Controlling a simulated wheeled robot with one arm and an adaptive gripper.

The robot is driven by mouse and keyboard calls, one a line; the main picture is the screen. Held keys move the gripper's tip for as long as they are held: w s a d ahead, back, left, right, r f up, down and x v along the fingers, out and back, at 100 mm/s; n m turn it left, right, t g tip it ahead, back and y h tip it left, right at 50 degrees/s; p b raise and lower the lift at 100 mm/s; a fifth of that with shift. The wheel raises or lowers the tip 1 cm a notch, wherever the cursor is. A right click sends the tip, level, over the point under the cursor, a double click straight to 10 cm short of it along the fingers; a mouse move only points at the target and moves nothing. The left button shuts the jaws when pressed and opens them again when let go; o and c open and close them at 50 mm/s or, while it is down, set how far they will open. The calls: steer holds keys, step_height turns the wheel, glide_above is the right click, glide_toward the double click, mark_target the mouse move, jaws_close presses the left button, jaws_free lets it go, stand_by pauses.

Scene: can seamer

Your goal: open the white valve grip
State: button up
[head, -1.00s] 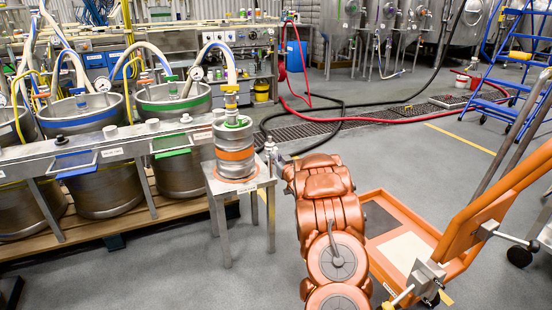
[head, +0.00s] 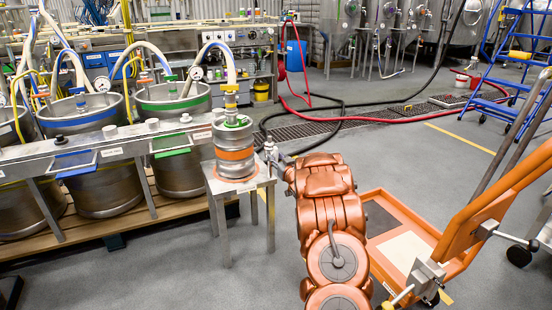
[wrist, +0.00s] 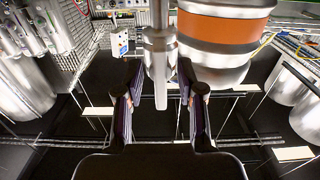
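A small steel keg (head: 234,138) with an orange band stands upright on a steel stand (head: 246,188). In the wrist view its orange band (wrist: 222,30) fills the upper right. A pale, whitish-silver upright grip with a tapered lower end (wrist: 160,82) hangs in front of the keg, near the middle of the wrist view; I take it for the valve grip. My gripper (wrist: 159,72) is open, with one dark finger on each side of the grip. Gaps show on both sides. In the head view my orange arm reaches the stand's right side; the fingers are too small there to judge.
Larger kegs with hoses stand at left behind a steel rail (head: 110,149). An orange cart (head: 390,240) is at right. A red hose (head: 350,118) lies on the floor behind, and a blue ladder (head: 505,75) stands at the back right. The floor before the stand is clear.

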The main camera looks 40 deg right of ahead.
steer(key=v, duration=1.1)
steer(key=shift+r, duration=0.1)
stand_by(0.4)
steer(key=w+a+r+g+p, duration=0.1)
steer(key=a+r+g+p, duration=0.5)
steer(key=r+p, duration=0.5)
steer(key=s+a+r+g+p, duration=0.3)
steer(key=s+a+r+p, duration=0.2)
steer(key=a+r+p, duration=0.5)
steer(key=s+a+r+n+g+y+p, duration=0.1)
steer(key=s+a+r+g+y+p, duration=0.2)
steer(key=s+a, duration=1.3)
steer(key=s+a+r+n+g+y+p, duration=0.2)
steer(key=s+a+r+g+p, duration=0.4)
steer(key=s+a+r+p, duration=0.7)
steer(key=s+a+r, duration=0.3)
steer(key=s, duration=0.1)
steer(key=shift+s+r+n+g+y, duration=0.3)
steer(key=shift+s+r+g+y, duration=0.05)
steer(key=shift+s+g+y, duration=0.05)
